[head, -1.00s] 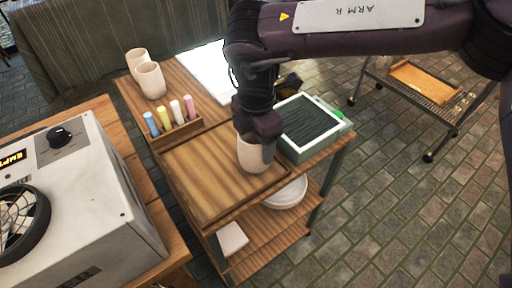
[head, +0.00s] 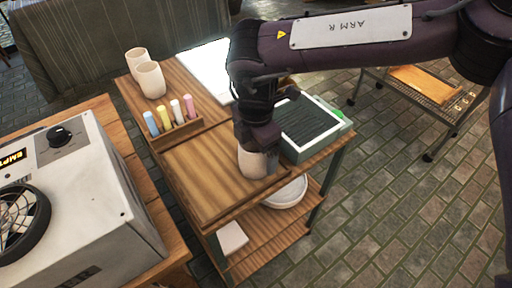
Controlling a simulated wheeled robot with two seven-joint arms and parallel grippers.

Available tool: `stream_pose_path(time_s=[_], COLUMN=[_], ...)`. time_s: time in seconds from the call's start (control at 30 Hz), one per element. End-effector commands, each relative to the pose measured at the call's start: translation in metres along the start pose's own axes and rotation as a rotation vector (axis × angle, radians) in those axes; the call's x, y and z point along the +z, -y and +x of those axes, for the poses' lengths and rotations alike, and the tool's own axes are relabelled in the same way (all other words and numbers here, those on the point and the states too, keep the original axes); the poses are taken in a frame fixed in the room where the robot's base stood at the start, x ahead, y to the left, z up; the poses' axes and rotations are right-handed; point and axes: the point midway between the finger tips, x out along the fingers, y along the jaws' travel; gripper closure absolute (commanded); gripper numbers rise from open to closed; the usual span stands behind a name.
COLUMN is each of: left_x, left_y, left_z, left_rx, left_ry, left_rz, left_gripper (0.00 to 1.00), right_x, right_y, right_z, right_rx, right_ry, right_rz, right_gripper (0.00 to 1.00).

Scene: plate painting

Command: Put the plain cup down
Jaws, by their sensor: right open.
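The plain cup (head: 253,165) is pale and stands upright on the wooden board (head: 205,183) at the front of the cart, near the board's right side. My right gripper (head: 259,146) is right above the cup and hides its rim. The jaws are open at the cup's upper part; whether they touch it I cannot tell. My left gripper is not in view.
Two more pale cups (head: 151,80) stand at the cart's back left. A wooden holder with coloured sticks (head: 178,130) is behind the board. A framed dark pad (head: 310,126) is right of the cup. A grey machine (head: 85,205) fills the left. A white bowl (head: 286,193) is on the lower shelf.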

Motion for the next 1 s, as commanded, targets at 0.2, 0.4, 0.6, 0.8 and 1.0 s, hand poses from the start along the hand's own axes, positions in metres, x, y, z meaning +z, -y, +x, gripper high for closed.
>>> stream_pose_path(time_s=[0.2,0.4,0.6,0.8,1.0], left_x=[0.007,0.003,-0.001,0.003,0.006], left_y=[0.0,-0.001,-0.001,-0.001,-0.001], left_z=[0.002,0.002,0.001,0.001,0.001], left_rx=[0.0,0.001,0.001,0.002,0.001], left_ry=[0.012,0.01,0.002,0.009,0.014], left_rz=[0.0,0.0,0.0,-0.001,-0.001], left_gripper=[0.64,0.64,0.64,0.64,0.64], right_x=[0.0,0.0,0.0,0.0,0.0], right_y=[-0.001,-0.001,-0.001,0.0,0.0], right_z=[-0.026,-0.071,-0.106,-0.121,-0.122], right_rx=[0.005,0.005,0.003,0.001,0.001], right_ry=[-0.001,0.001,0.0,-0.001,-0.001], right_rz=[0.0,0.002,0.0,0.0,-0.001], right_gripper=[0.08,0.08,0.08,0.08,0.08])
